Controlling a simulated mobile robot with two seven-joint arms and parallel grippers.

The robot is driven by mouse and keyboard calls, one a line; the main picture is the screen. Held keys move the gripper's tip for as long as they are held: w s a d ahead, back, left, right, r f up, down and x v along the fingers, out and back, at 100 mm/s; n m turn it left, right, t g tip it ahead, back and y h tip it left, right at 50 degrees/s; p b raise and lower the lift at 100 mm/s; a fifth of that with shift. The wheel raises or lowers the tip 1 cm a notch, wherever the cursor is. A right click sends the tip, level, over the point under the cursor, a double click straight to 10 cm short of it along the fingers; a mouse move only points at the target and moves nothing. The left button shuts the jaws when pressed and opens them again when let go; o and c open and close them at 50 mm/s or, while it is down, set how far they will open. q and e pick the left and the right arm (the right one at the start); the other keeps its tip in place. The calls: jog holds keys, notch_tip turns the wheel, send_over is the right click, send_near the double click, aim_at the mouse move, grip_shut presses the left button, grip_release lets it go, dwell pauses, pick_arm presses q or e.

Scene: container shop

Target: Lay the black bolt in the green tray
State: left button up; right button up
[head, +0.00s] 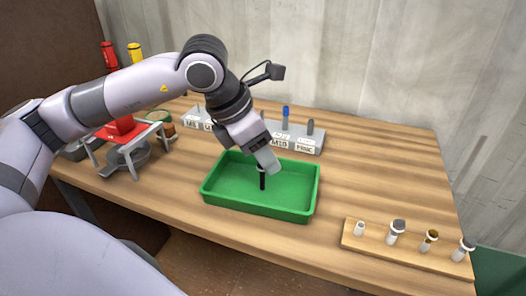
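The green tray (258,207) sits in the middle of the wooden bench, and its inside shows no other object. My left gripper (264,169) reaches down over the tray from behind and above. It is shut on the black bolt (262,182), which hangs upright below the fingertips, inside the tray's outline. The bolt's upper end is hidden by the fingers. I cannot tell whether its lower end touches the tray floor. My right gripper is not in view.
A grey labelled rack (309,143) with several upright pieces stands behind the tray. A wooden strip (375,251) with several bolts lies at the front right. A red device (122,128) stands at the left.

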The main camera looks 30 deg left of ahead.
pick_arm(q)
jog(key=shift+r, duration=0.1)
jog(key=shift+r+p, duration=0.3)
jog(key=v, duration=1.1)
jog(key=shift+r, duration=0.3)
jog(key=shift+s+a, duration=0.1)
jog(key=shift+s, duration=0.1)
